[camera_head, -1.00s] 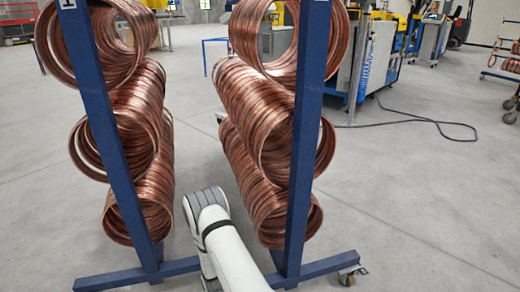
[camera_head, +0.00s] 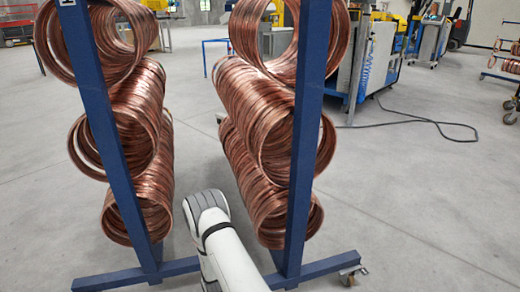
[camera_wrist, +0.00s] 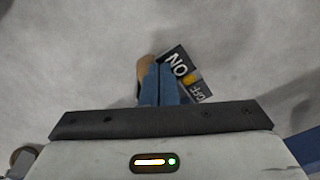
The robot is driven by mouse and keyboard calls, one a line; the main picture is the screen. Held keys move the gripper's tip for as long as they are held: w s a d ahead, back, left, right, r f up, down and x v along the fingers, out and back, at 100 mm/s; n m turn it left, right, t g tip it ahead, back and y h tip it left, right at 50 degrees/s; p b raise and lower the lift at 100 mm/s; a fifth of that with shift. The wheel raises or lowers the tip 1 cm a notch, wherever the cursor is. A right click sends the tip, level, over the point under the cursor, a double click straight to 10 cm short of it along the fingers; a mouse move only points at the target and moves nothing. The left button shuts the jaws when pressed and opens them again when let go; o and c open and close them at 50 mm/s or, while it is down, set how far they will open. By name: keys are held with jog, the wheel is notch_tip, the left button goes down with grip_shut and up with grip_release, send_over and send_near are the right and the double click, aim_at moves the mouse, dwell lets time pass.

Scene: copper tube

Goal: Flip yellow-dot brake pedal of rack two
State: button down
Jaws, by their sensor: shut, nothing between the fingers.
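The brake pedal (camera_wrist: 197,92) is a dark plate in the wrist view with white ON and OFF lettering, seen upside down. A yellow dot (camera_wrist: 188,79) sits between the two words. A brown caster wheel (camera_wrist: 143,72) shows partly behind and left of my fingers. My gripper (camera_wrist: 159,66) has its blue fingers pressed together, empty, just left of the pedal and overlapping its edge in the picture. I cannot tell whether they touch it. In the head view my gripper and this pedal are hidden.
Blue racks with copper coils (camera_head: 262,115) stand on both sides of my white arm (camera_head: 230,255). A caster (camera_head: 352,273) is at the right foot's end. Another wheel (camera_wrist: 25,157) and a blue rack part (camera_wrist: 304,145) edge the wrist view. Open grey floor lies right.

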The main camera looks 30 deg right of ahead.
jog(key=shift+f+b, duration=0.35)
jog(key=shift+f, duration=0.15)
jog(key=shift+r, duration=0.1)
notch_tip(320, 180, up, 7)
jog(key=p, duration=0.4)
dwell(0.5)
dwell(0.3)
